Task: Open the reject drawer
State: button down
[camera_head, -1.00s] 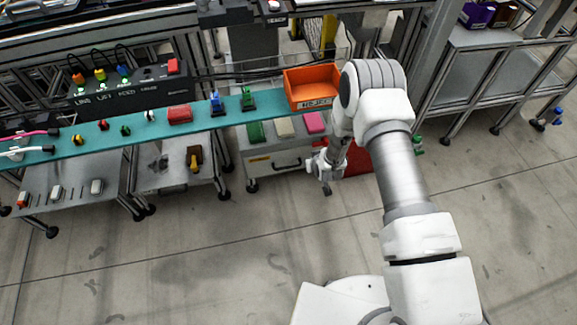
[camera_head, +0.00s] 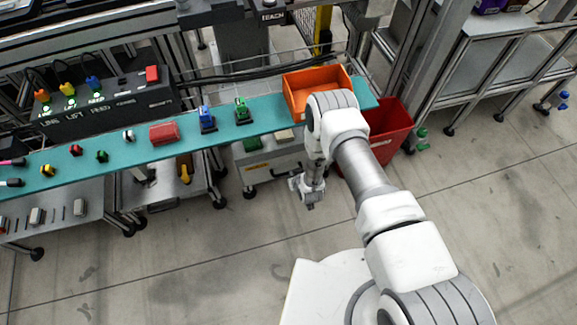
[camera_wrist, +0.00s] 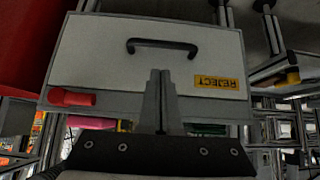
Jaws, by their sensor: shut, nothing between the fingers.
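The reject drawer (camera_wrist: 225,60) shows its pale grey front in the wrist view, upside down. It has a black bar handle (camera_wrist: 162,43), a yellow REJECT label (camera_wrist: 219,84) and a red latch-like piece (camera_wrist: 71,97) near a corner. In the head view the drawer front (camera_head: 285,163) is below the teal bench and looks closed. My gripper (camera_wrist: 160,73) is shut and empty. Its fingertips appear just below the handle in the wrist picture; the gap in depth is hard to judge. In the head view my gripper (camera_head: 310,204) is in front of the unit, apart from it.
A red bin (camera_head: 389,135) stands right of the drawer unit, partly behind my arm. An orange tray (camera_head: 310,82) sits on the teal bench (camera_head: 270,113) above. A cart (camera_head: 160,196) stands to the left. The floor in front is clear.

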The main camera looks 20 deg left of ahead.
jog(key=b, duration=0.4)
send_near(286, 167)
jog(key=x, duration=0.4)
jog(key=shift+x, duration=0.8)
jog(key=shift+w+r, duration=0.1)
